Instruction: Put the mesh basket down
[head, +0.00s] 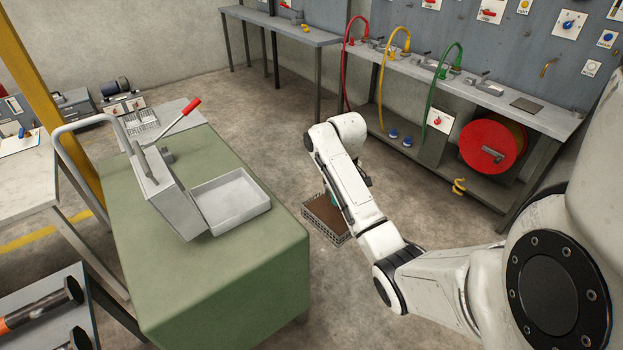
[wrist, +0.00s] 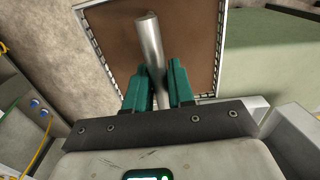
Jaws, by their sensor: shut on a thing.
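The mesh basket (head: 322,212) is a rectangular wire tray with a brown bottom. In the head view it is beside the right side of the green-topped bench, over the floor, partly hidden by my arm. I cannot tell whether it touches the floor. In the wrist view the basket (wrist: 200,42) fills the top middle, its wire walls along the edges, and looks empty. My gripper (wrist: 158,68) has teal fingers shut on a silver bar above the brown bottom, which looks like the basket's handle. In the head view the fingers are mostly hidden behind my arm.
The green bench (head: 220,270) carries a grey tray (head: 233,198) and a metal device with a red-handled lever (head: 180,124). A long grey workbench (head: 480,95) with coloured hoses and a red reel (head: 490,146) stands along the back wall. Concrete floor (head: 260,110) is clear between them.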

